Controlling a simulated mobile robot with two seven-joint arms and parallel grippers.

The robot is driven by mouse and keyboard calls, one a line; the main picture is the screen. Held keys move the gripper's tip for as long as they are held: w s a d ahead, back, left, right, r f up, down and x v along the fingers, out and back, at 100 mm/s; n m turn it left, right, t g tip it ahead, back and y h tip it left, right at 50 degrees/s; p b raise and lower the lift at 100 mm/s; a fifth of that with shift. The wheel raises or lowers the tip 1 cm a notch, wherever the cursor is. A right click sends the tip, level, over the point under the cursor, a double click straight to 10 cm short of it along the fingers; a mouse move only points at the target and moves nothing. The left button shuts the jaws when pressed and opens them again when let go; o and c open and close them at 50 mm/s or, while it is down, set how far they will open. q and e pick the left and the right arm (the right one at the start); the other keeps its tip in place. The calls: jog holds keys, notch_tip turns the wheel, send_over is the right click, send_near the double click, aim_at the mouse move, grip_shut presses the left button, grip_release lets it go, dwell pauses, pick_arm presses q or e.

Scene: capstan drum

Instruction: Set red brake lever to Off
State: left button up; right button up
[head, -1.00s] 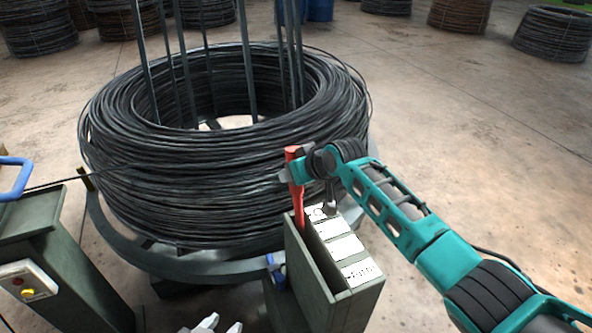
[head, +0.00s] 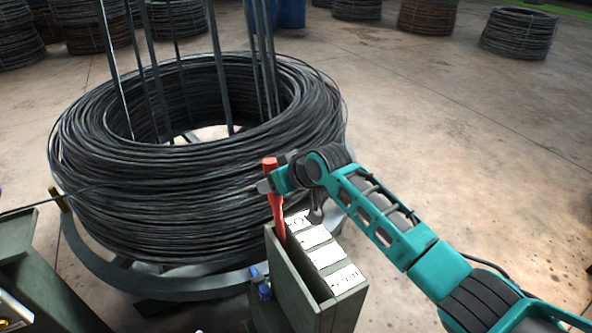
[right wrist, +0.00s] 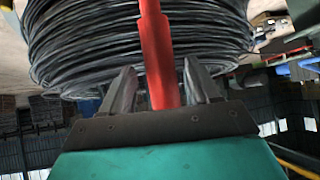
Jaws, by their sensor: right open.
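The red brake lever (head: 278,208) stands nearly upright in a slot at the far end of a grey-green box (head: 290,288). Several white labels (head: 326,254) run along the box top; their print is too small to read surely. My right gripper (head: 268,183) is at the upper part of the lever, just below its top. In the right wrist view the lever (right wrist: 157,50) passes between the two spread fingers of the right gripper (right wrist: 160,82). The fingers stand apart on both sides of it. My left gripper cannot be made out.
A large coil of black wire (head: 110,190) on a round stand with upright bars is just behind the box. Another green cabinet (head: 45,285) stands at lower left. More coils (head: 520,35) lie far back. The floor to the right is open.

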jog(key=p+v, duration=0.1)
jog(key=v, duration=0.9)
jog(key=shift+s, duration=0.1)
jog(key=s+d+f+m+t, duration=0.1)
jog(key=s+d+f, duration=0.1)
jog(key=s+f, duration=0.1)
jog(key=s+d+f+m, duration=0.1)
jog(key=s+d+f, duration=0.2)
jog(key=f, duration=0.3)
jog(key=s+d+f+m+t, duration=0.1)
jog(key=s+d+f+m, duration=0.1)
jog(key=f, duration=0.3)
jog(key=shift+s+d+f+t+h, duration=0.1)
jog(key=shift+s+d+t+h, duration=0.1)
jog(key=shift+s, duration=0.15)
jog(key=shift+s+d+f+t+h, duration=0.1)
jog(key=shift+s+h, duration=0.1)
jog(key=shift+s, duration=0.15)
jog(key=s+d+f+m+t+h, duration=0.1)
jog(key=s+d+f+h, duration=0.2)
jog(key=s+d+f, duration=0.3)
jog(key=s+d, duration=0.5)
jog(key=s, duration=0.3)
jog(key=shift+s+f+h, duration=0.35)
jog(key=shift+f+h, duration=0.05)
